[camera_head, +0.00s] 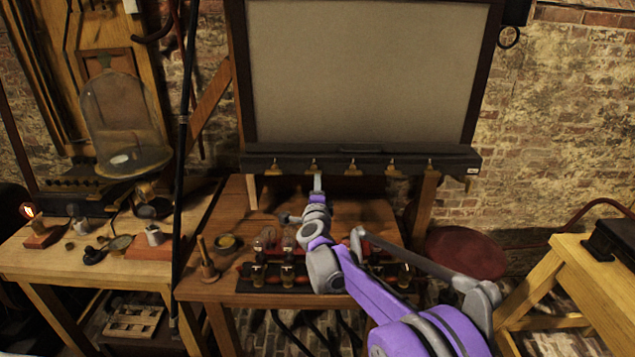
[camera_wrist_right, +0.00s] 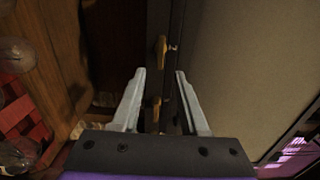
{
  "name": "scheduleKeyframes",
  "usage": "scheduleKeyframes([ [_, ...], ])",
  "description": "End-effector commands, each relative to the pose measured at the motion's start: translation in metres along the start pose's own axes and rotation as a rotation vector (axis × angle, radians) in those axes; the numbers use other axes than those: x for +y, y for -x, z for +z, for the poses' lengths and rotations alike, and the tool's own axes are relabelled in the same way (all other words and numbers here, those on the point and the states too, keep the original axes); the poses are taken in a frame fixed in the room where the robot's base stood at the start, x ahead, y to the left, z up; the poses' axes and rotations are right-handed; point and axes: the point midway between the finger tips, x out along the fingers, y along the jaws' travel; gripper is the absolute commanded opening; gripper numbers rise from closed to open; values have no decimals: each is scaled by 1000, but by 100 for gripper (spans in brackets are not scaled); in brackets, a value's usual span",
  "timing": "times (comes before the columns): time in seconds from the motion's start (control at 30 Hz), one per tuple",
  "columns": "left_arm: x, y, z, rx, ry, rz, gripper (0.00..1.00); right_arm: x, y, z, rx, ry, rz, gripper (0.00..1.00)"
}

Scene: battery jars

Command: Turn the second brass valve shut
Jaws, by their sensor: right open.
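A row of several small brass valves runs along the black rail under the grey board. The second brass valve from the left (camera_head: 314,165) is right above my right gripper (camera_head: 318,182) in the head view. In the right wrist view my right gripper (camera_wrist_right: 160,73) is open, its two grey fingers apart. One brass valve (camera_wrist_right: 157,108) shows between the fingers, partly low in the gap. Another brass valve (camera_wrist_right: 161,47) shows beyond the fingertips. I cannot tell whether either finger touches a valve. My left gripper is in neither view.
The black rail (camera_head: 225,162) fronts the large grey board (camera_head: 360,75). Below stands a wooden table (camera_head: 230,205) with glass jars (camera_head: 288,240) and a black terminal strip. A wooden stand (camera_head: 570,275) is at right.

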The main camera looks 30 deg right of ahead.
Motion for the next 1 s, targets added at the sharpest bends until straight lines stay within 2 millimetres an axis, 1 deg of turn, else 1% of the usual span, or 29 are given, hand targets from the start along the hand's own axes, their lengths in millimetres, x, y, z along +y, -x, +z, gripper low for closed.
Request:
scheduleKeyframes([
  [0.03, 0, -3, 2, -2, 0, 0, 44, 2, 11, 0, -1, 0, 1, 44],
  [0.1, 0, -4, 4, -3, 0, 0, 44, 2, 23, 0, 0, -1, 0, 44],
  [0.2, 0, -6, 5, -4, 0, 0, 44, 1, 35, 0, 0, -2, 1, 44],
  [0.3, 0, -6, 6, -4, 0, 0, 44, 0, 43, 0, -1, -1, 1, 44],
  [0.43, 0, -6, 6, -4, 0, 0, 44, 0, 46, 0, 0, -1, 0, 44],
  [0.87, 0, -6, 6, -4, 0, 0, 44, 0, 46, 0, 0, -1, 0, 44],
  [0.97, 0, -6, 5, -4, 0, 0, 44, -3, 52, 6, -27, 26, 3, 44],
  [1.0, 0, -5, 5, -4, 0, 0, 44, -5, 58, 13, -58, 54, 8, 44],
])
